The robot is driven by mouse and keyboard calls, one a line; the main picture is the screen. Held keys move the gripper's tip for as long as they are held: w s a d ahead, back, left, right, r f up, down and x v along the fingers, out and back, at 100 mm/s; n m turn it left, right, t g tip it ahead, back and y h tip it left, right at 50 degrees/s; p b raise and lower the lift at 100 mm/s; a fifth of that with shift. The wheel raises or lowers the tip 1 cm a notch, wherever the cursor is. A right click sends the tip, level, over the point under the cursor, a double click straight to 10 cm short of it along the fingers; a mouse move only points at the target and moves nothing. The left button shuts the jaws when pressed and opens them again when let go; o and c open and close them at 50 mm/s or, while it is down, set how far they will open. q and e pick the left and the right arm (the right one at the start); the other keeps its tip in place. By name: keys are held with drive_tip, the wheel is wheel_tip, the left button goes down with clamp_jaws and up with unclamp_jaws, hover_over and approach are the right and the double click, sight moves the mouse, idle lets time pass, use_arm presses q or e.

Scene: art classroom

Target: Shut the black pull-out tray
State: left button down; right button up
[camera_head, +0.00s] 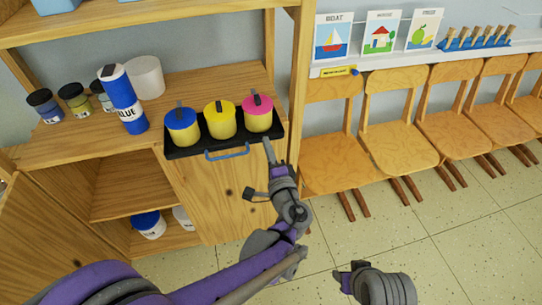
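The black pull-out tray (202,146) juts out past the front of the wooden shelf board and carries blue, yellow and pink lidded pots. A blue handle (227,153) is on its front edge. My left gripper (261,171) is just in front of the tray's right end, to the right of the handle. Its fingers are spread apart with nothing between them. One fingertip is close to the tray's front right corner; whether it touches, I cannot tell. My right gripper (349,270) is low in the view, over the floor, away from the tray; its opening is unclear.
A blue-and-white bottle (122,99), a white pot (145,77) and several small jars stand on the shelf left of the tray. A cabinet door (42,245) stands open at lower left. Wooden chairs (404,124) line the wall at right. The floor in front is clear.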

use_arm(q)
drive_tip(key=x, duration=1)
drive_tip(key=shift+w+a+f+p, duration=0.1)
drive_tip(key=shift+w+p, duration=0.15)
drive_tip(key=shift+p, duration=0.1)
drive_tip(key=shift+w+r, duration=0.1)
drive_tip(key=shift+r, duration=0.1)
